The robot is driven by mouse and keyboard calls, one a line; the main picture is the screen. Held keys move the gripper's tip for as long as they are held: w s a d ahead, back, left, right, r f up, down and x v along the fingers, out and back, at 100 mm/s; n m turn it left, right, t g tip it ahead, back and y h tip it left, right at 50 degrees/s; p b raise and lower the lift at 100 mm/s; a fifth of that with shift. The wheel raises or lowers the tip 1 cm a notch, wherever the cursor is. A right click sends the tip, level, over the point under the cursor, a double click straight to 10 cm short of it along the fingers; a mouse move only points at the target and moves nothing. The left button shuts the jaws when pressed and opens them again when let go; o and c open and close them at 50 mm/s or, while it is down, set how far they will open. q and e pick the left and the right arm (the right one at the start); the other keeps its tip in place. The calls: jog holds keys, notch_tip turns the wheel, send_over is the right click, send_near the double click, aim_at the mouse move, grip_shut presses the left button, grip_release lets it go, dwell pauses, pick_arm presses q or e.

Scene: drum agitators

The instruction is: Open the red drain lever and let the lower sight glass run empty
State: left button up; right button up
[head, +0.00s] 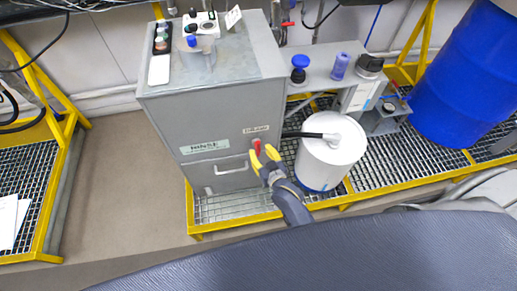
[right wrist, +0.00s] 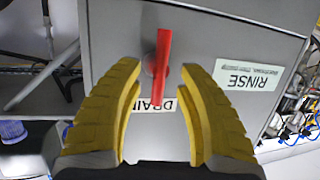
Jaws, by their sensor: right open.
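The red drain lever (head: 257,145) is on the front of the grey cabinet (head: 235,118), just below a small label. In the right wrist view the lever (right wrist: 161,62) stands out between my yellow fingertips, with the DRAIN label (right wrist: 168,105) partly hidden behind it. My right gripper (head: 265,155) is open around the lever, one finger on each side, with gaps between fingers and lever. In the right wrist view the gripper (right wrist: 160,80) shows both fingers spread. I cannot make out a lower sight glass in either view. My left gripper is not in view.
A white drum (head: 330,160) with a black hose (head: 303,135) stands right of the cabinet on a yellow-edged grating. A handle (head: 231,168) and RINSE label (head: 205,147) are left of the lever. A blue barrel (head: 465,75) stands far right. The left floor is clear.

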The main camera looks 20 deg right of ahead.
jog(key=a+v, duration=0.1)
jog(key=v, duration=0.8)
jog(key=shift+d, duration=0.5)
jog(key=shift+r, duration=0.1)
jog(key=s+f+g, duration=0.2)
jog(key=s+f, duration=0.4)
jog(key=f, duration=0.4)
jog(key=s+f+n+g, duration=0.1)
jog(key=s+f+g, duration=0.3)
jog(key=f, duration=0.7)
jog(key=s+f+g, duration=0.1)
jog(key=s+f, duration=0.6)
jog(key=f, duration=0.3)
jog(key=s+d+f+g, duration=0.3)
jog(key=s+f, duration=0.4)
jog(key=s, duration=0.4)
jog(key=s+d+f+n+g+h, duration=0.1)
jog(key=s+d+f+g, duration=0.2)
jog(key=s, duration=0.8)
notch_tip(320, 180, down, 5)
jog(key=d, duration=0.2)
jog(key=shift+s+d+n+h, duration=0.2)
jog(key=shift+d+n+h, duration=0.1)
jog(key=shift+d, duration=0.1)
jog(key=shift+r, duration=0.15)
